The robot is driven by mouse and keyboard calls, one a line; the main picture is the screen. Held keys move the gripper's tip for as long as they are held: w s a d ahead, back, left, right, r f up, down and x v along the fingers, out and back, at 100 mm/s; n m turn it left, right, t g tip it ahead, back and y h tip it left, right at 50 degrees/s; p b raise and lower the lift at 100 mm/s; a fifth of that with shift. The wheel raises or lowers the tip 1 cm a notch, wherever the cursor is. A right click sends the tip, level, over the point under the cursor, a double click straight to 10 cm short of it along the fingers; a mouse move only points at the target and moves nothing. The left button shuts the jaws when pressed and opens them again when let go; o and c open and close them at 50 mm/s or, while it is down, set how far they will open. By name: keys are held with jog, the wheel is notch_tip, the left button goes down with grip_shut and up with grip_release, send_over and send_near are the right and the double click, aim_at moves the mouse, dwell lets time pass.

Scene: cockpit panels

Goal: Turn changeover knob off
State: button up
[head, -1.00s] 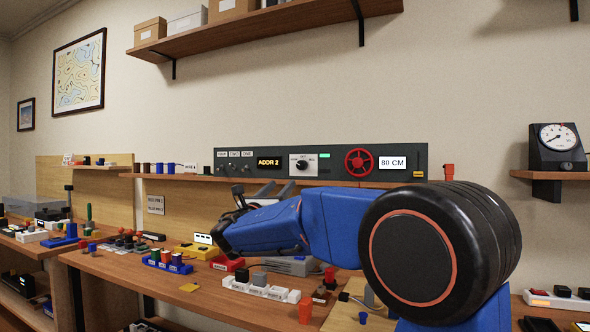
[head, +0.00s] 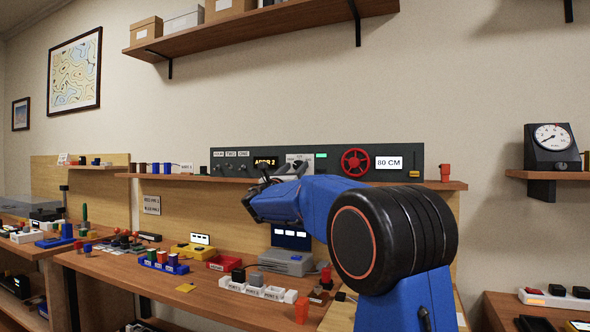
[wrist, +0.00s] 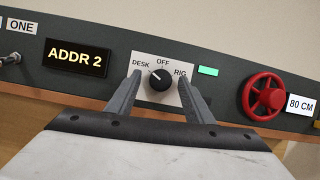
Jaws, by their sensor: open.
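The changeover knob (wrist: 160,79) is a round black knob on a white plate marked DESK, OFF and RIG. Its white pointer mark faces up and left, toward DESK. My gripper (wrist: 160,76) is open, with one grey finger on each side of the knob in the wrist view. I cannot tell whether the fingers touch the panel, and I see no contact with the knob. In the head view my gripper (head: 278,170) is in front of the panel and partly hides the knob's plate (head: 299,158).
The grey panel (head: 333,158) also holds an ADDR 2 display (wrist: 76,58), a green lamp (wrist: 208,71), a red handwheel (wrist: 264,97) and an 80 CM display (head: 389,163). A red-orange piece (head: 445,172) stands on the shelf to its right. The workbench below is crowded.

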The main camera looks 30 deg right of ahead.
jog(key=shift+w+d, duration=0.1)
jog(key=shift+d, duration=0.05)
jog(key=c, duration=1)
jog(key=shift+c, duration=0.2)
jog(key=shift+m, duration=0.5)
jog(key=m+g, duration=0.1)
jog(key=m, duration=0.2)
jog(key=m+g+h, duration=0.1)
jog(key=m+g, duration=0.1)
jog(key=m, duration=0.1)
jog(key=shift+w+r+m+g+h, duration=0.1)
jog(key=shift+w+m+g+h, duration=0.05)
jog(key=shift+m+g+h, duration=0.15)
jog(key=m+g, duration=0.2)
jog(key=m, duration=0.2)
jog(key=m+g, duration=0.1)
jog(key=m, duration=0.3)
jog(key=shift+r+g, duration=0.15)
jog(key=shift+g, duration=0.25)
jog(key=shift+m, duration=0.3)
